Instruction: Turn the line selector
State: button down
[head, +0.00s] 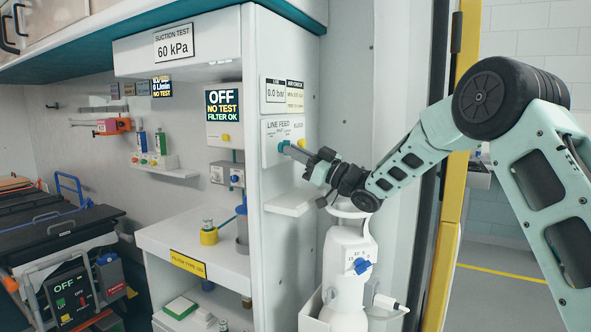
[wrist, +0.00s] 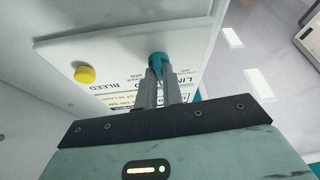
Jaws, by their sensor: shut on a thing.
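The line selector is a teal knob (wrist: 158,59) on a white panel marked LINE FEED (head: 270,138). In the head view the knob (head: 283,146) shows at the left end of my fingers. My gripper (head: 290,148) reaches in from the right, its fingers shut on the knob. In the wrist view my gripper (wrist: 158,70) has both fingers close together with the knob at their tips, which partly hide it. Part of the panel's lettering is hidden behind the fingers, so the knob's pointing direction cannot be told.
A yellow bleed button (wrist: 86,75) sits beside the knob on the same panel. A gauge reading 0.0 bar (head: 275,92) is above. A white shelf (head: 288,203) and a white cylinder with a blue valve (head: 345,275) stand below my arm. A yellow door post (head: 447,230) is at right.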

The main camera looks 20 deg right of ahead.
jog(key=shift+w+d+r+n+g+y+b, duration=0.1)
jog(key=shift+n+g+y+b, duration=0.25)
jog(key=shift+n+g+b, duration=0.95)
jog(key=shift+w+d+r+n+g+y+b, duration=0.1)
jog(key=shift+n+g+y+b, duration=0.35)
jog(key=shift+n, duration=1.65)
jog(key=shift+d+r+n+g+y+b, duration=0.15)
jog(key=shift+n+g+b, duration=0.7)
jog(key=shift+n, duration=0.85)
jog(key=c, duration=1.5)
grip_release()
jog(key=shift+f, duration=0.1)
jog(key=shift+c, duration=0.2)
jog(key=shift+a, duration=0.1)
notch_tip(320, 180, up, 10)
jog(key=shift+r+p, duration=0.15)
jog(key=shift+p, duration=0.15)
